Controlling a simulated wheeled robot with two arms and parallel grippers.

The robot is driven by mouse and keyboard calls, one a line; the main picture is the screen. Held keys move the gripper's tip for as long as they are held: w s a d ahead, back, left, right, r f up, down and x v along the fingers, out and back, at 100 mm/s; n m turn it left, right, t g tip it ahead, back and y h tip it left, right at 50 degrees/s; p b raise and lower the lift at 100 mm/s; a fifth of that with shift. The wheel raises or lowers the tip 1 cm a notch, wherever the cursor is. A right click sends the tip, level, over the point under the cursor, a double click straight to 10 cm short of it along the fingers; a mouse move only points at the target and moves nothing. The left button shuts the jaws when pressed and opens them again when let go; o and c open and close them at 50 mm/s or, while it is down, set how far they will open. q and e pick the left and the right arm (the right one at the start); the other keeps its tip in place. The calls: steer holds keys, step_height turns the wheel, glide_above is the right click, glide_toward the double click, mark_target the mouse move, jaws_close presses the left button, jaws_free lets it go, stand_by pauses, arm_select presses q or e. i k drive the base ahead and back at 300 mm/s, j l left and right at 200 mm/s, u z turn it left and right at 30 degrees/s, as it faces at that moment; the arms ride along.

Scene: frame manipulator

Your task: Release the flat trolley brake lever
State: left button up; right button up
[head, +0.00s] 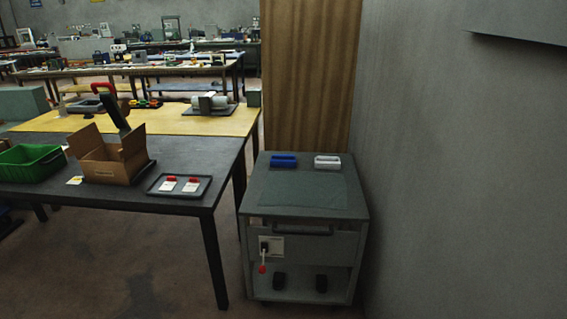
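A grey-green trolley (353,215) stands on the floor between the dark table and the grey wall. A dark handle bar (302,230) runs across its upper front. On its front left is a pale plate with a dark pivot (265,246). A thin pale lever (263,258) hangs down from it and ends in a red knob (262,269). It looks like the brake lever. Neither of my grippers is in view.
A blue item (283,160) and a white item (327,162) lie on the trolley top. The dark table (190,205) at left holds a cardboard box (108,160), a green bin (30,163) and a tray (180,194). Floor in front of the trolley is clear.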

mark_target(261, 271)
steer(key=k+j, duration=0.85)
steer(key=k, duration=0.2)
steer(key=i+j, duration=0.4)
steer(key=i, duration=0.2)
steer(key=i+j, duration=0.45)
steer(key=i, duration=0.15)
steer(key=i+j, duration=0.4)
steer(key=i, duration=0.25)
steer(key=z, duration=0.05)
